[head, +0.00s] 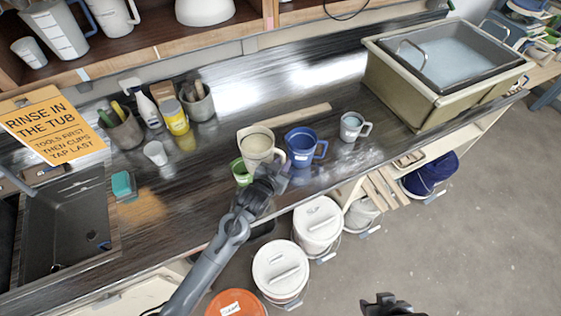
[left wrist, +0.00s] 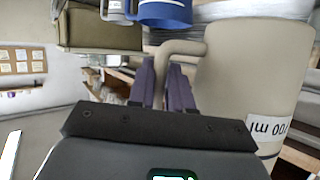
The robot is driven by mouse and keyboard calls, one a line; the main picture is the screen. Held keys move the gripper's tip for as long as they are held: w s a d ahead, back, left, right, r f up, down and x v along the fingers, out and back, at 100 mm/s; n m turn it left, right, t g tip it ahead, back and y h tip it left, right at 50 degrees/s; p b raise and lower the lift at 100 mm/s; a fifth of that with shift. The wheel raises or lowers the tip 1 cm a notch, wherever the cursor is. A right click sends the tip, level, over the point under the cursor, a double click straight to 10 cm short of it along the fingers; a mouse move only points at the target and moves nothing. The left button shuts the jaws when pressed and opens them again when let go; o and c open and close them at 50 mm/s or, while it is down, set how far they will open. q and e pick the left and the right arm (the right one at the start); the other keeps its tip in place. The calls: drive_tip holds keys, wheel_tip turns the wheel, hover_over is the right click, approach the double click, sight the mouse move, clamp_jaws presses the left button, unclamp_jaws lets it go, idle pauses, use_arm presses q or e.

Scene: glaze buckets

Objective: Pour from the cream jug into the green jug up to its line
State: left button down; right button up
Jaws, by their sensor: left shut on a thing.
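The cream jug (head: 257,146) is near the counter's front edge, looking roughly upright with its open top showing. My left gripper (head: 268,182) is shut on its handle; the left wrist view shows the fingers (left wrist: 165,88) at the handle and the jug's body (left wrist: 250,70) with an upside-down "ml" label. I cannot tell whether the two jugs touch. My right gripper (head: 385,304) is at the bottom edge, its fingers unclear.
A blue jug (head: 302,149) stands close on the right, with a small pale mug (head: 352,126) beyond it. A wash tub (head: 420,88) is at the back right. Tool pots, a spray bottle (head: 145,103) and a yellow can (head: 174,117) stand back left. Lidded buckets (head: 318,222) are below.

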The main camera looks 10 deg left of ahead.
use_arm(q)
drive_tip(key=shift+f+b, duration=1.9)
drive_tip(key=shift+b, duration=0.25)
drive_tip(key=shift+d+r+p, duration=0.2)
drive_tip(key=shift+r+p, duration=0.3)
drive_tip(key=shift+r, duration=0.15)
drive_tip(key=shift+s+d+f+n+h, duration=0.1)
drive_tip(key=shift+d+n+h, duration=0.25)
drive_tip(key=shift+n, duration=0.25)
drive_tip(key=shift+s+d+f+n+h, duration=0.1)
drive_tip(key=shift+d+n+h, duration=0.1)
drive_tip(key=shift+n+h, duration=0.35)
